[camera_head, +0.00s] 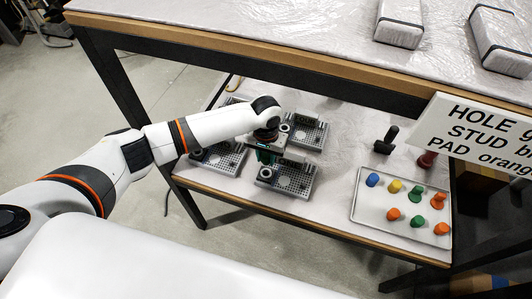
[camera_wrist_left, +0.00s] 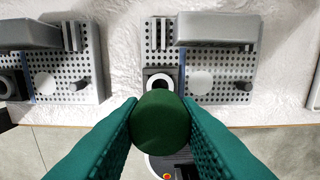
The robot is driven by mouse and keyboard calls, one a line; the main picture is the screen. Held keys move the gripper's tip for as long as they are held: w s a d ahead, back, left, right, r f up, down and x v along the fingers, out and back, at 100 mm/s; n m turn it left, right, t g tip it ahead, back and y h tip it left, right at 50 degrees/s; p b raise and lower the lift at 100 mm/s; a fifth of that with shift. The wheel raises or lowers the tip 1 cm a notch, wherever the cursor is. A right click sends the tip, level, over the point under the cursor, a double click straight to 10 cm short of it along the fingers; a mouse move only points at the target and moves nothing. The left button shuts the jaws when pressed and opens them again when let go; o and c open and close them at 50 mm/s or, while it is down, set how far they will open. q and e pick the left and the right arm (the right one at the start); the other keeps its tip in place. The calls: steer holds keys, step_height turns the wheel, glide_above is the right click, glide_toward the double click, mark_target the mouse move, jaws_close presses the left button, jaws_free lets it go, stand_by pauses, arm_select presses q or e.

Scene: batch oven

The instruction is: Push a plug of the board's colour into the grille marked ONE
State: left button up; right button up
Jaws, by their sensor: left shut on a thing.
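My left gripper (camera_head: 266,158) is over the near grey grille unit on the lower shelf. In the left wrist view its teal fingers (camera_wrist_left: 160,115) are shut on a dark green plug (camera_wrist_left: 160,122). The plug covers the lower part of a black square socket with a white ring (camera_wrist_left: 153,78), at the corner of a perforated grille unit (camera_wrist_left: 207,82). Whether it touches the socket I cannot tell. Several grille units (camera_head: 297,180) stand there; I cannot read a ONE mark. The white board (camera_head: 482,135) is cut off; it reads "HOLE g", "STUD b", "PAD orang".
A white tray (camera_head: 378,218) at the right holds loose blue, yellow, green and orange plugs. A black-handled tool (camera_head: 386,141) and a dark red object (camera_head: 427,159) stand behind it. The upper table (camera_head: 250,30) overhangs the shelf, with a dark leg (camera_head: 120,80) at left.

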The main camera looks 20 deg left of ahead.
mark_target(266, 170)
arm_select(q)
steer(key=shift+f, duration=0.4)
steer(key=shift+f+b, duration=1)
steer(key=shift+f, duration=1.25)
steer(key=shift+f, duration=0.15)
steer(key=shift+p, duration=0.5)
steer(key=shift+s+f+b, duration=0.1)
steer(key=shift+f+b, duration=0.3)
steer(key=shift+f, duration=0.4)
steer(key=o, duration=1)
